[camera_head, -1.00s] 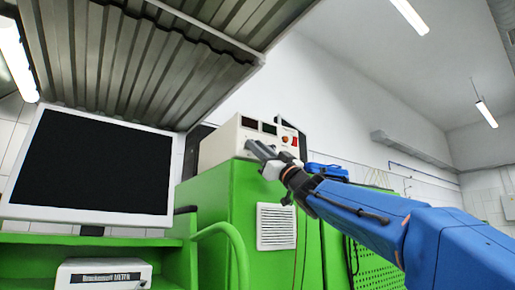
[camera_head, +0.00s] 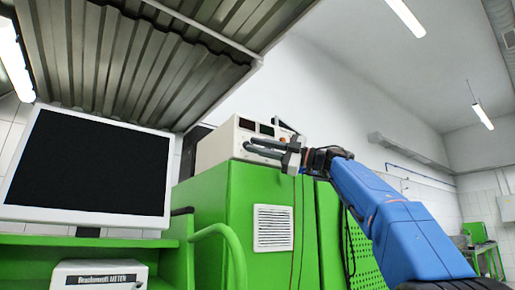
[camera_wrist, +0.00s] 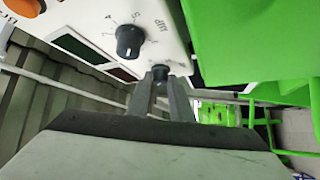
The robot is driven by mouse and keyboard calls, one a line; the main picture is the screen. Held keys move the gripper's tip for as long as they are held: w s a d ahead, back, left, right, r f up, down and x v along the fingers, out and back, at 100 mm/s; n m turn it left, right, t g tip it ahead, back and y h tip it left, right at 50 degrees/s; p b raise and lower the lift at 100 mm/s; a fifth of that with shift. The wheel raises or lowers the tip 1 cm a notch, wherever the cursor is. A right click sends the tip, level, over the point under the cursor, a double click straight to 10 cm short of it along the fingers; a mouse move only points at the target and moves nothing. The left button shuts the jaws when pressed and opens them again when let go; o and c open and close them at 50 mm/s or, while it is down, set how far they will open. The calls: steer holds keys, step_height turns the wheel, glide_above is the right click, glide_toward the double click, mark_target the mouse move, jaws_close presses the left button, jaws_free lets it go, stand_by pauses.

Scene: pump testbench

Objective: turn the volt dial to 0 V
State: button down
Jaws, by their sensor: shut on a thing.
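A white power supply box (camera_head: 217,146) with two dark displays stands on the green cabinet. My gripper (camera_head: 247,146) is at its front face, fingers one above the other in the head view. In the wrist view, my gripper (camera_wrist: 160,82) is shut on a small dark dial (camera_wrist: 160,72) on the white panel. The fingers cover part of this dial, and I cannot read its label or setting. A second, larger black dial (camera_wrist: 129,41) with a numbered scale sits beside it, apart from the fingers. An "AMP" marking is printed near the two dials.
An orange button (camera_wrist: 24,7) is at the wrist view's upper left corner. The green cabinet (camera_head: 228,216) has a vent and thin hanging cables in front. A dark monitor (camera_head: 90,167) stands at the left. A corrugated canopy (camera_head: 130,60) hangs above.

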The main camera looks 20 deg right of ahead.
steer(key=shift+r+n+g+h, duration=0.15)
steer(key=shift+n+g+h, duration=0.45)
steer(key=shift+n, duration=0.4)
steer(key=shift+r+n+g+h, duration=0.15)
steer(key=shift+n+g+h, duration=0.3)
steer(key=shift+n, duration=0.35)
steer(key=c, duration=1.6)
jaws_free()
steer(key=shift+d, duration=0.1)
steer(key=v, duration=1.7)
steer(key=shift+d, duration=0.1)
